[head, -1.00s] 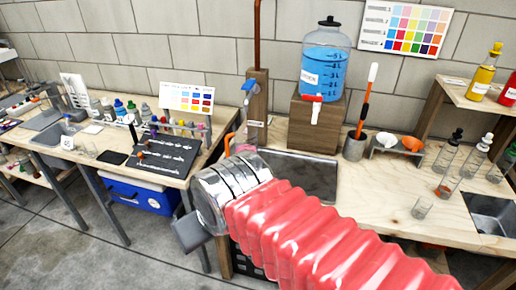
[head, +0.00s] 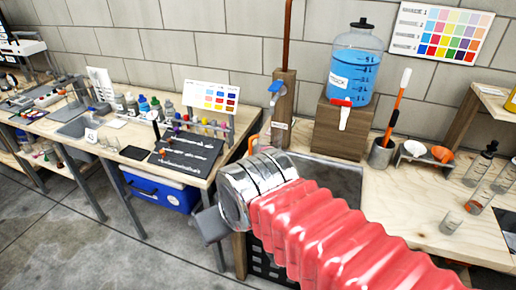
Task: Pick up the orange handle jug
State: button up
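An orange loop (head: 253,143), which looks like a jug's handle, shows just above the silver end of my arm. Any body below the handle is hidden behind my arm, so I cannot tell what it stands on. My arm, in a red ribbed sleeve, reaches from the lower right toward the sink. My gripper (head: 211,225) shows only as a grey block at the left of the silver wrist. Its fingers cannot be made out, and I cannot tell whether it touches or holds anything.
A sink (head: 335,178) lies behind my arm. A blue water dispenser (head: 354,75) stands on a wooden block (head: 341,128). A grey cup (head: 381,153) with a brush and glass bottles (head: 480,165) stand to the right. A left bench (head: 75,140) holds small bottles, with a blue cooler (head: 160,192) beneath.

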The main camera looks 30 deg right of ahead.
aim_at(269, 135)
jog(key=i, duration=0.9)
jog(key=z, duration=0.05)
